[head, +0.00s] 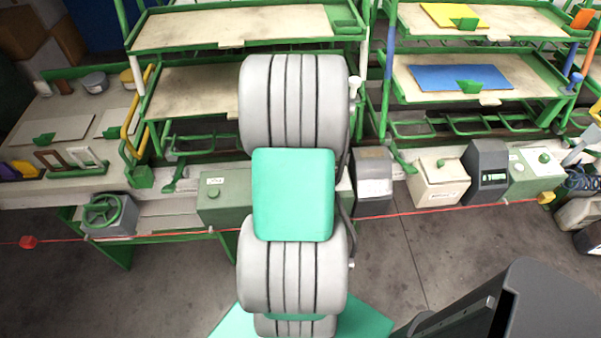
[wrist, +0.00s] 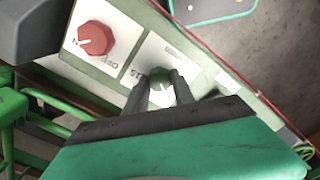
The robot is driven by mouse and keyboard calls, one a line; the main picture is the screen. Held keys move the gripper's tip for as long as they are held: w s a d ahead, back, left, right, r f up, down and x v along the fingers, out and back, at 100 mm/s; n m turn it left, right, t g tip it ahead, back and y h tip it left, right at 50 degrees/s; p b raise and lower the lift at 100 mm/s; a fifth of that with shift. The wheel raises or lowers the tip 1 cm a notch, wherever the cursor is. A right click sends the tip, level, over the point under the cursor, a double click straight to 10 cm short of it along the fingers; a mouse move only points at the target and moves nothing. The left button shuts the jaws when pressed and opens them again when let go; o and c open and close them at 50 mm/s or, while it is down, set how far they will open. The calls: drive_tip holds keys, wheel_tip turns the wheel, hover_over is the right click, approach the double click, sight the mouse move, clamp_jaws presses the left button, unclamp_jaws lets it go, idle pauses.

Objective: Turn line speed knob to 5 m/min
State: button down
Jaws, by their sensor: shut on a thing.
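In the wrist view my gripper (wrist: 162,80) has its two dark fingers on either side of a small green knob (wrist: 162,91), closed on it. The knob stands on a pale panel (wrist: 201,72) with printed lettering, partly covered by the fingers. A larger red knob (wrist: 95,38) with a white pointer line sits on the same panel, with "OFF" lettering near it. In the head view my arm hides the gripper and the held knob. I cannot read a speed scale at the green knob.
In the head view, a green box (head: 212,207) stands left of my arm and a grey unit (head: 373,184) right of it. Farther right are a cream box (head: 438,184) and another green box (head: 534,172). A red cord (head: 170,236) runs along the front.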

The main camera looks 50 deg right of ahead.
drive_tip(key=c, duration=1.1)
unclamp_jaws()
drive_tip(key=shift+o, duration=0.2)
drive_tip(key=shift+r, duration=0.1)
wheel_tip(320, 180, up, 8)
drive_tip(key=shift+f, duration=0.15)
